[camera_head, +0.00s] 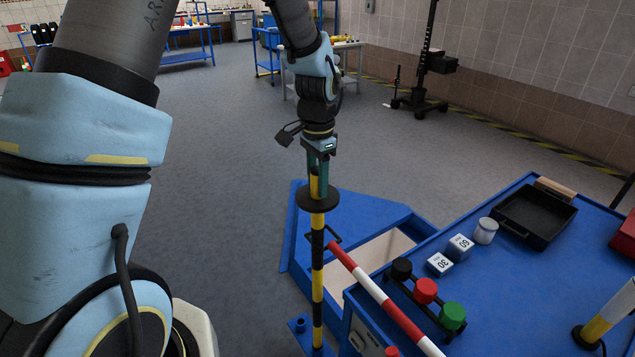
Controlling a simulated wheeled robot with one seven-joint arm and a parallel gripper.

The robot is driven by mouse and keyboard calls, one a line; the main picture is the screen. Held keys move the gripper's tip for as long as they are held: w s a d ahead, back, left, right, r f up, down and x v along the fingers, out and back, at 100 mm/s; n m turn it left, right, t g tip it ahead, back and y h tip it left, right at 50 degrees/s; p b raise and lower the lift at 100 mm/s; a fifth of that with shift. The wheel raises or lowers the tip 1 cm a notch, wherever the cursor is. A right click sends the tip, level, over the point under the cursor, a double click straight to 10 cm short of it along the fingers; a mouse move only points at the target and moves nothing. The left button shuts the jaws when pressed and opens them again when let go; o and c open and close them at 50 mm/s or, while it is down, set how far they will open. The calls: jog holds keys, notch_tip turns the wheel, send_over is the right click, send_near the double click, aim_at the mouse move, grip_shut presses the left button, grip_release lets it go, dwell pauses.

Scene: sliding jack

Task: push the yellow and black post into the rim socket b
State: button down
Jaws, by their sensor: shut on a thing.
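The yellow and black post (317,281) stands about upright in the middle of the view, with a black disc (318,201) near its top. My gripper (319,172) is above the disc and shut on the top of the post. The post's lower end comes down at a small blue block (300,324) at the bottom of the view. I cannot tell whether the tip is inside a socket there or only in front of it. No label for rim socket b can be read.
A blue platform (297,262) with a pale-lined opening (378,252) lies behind the post. A red and white bar (376,293) slants close to its right. A blue table (510,270) at right holds cubes, coloured knobs and a black tray (535,214). The grey floor at left is clear.

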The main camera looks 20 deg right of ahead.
jog(key=shift+r+p, duration=2.15)
jog(key=shift+r, duration=0.9)
jog(key=shift+a+f, duration=0.1)
jog(key=shift+f, duration=0.05)
